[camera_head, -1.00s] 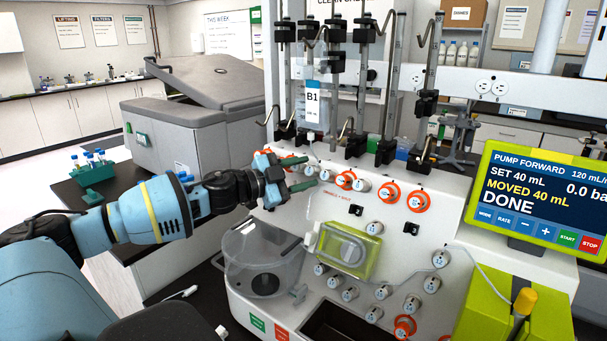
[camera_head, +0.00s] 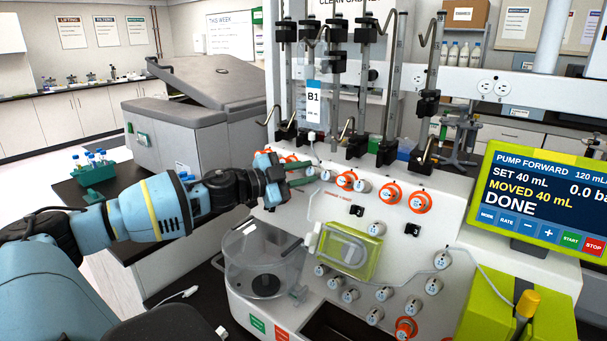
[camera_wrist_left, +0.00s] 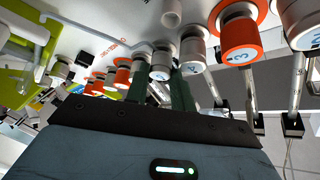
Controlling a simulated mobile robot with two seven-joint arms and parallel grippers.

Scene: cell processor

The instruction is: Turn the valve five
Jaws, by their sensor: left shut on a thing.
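The valve panel carries a row of round knobs, some with orange collars. Valve five (camera_head: 311,171) is a white knob at the left of this row, and it also shows in the left wrist view (camera_wrist_left: 160,66), where its number is not readable. My left gripper (camera_head: 309,172) reaches in from the left, its two green fingers shut on either side of this knob. In the left wrist view the fingers (camera_wrist_left: 160,88) flank it. The knob marked 4 (camera_wrist_left: 193,60) and the orange-collared knob 3 (camera_wrist_left: 238,42) are beside it. My right gripper is not in view.
Metal poles with black clamps and a bag labelled B1 (camera_head: 313,100) stand above the row. A clear round bowl (camera_head: 240,275) and a green-framed pump (camera_head: 348,252) are below. The screen (camera_head: 540,205) at the right reads DONE. More knobs crowd the lower panel.

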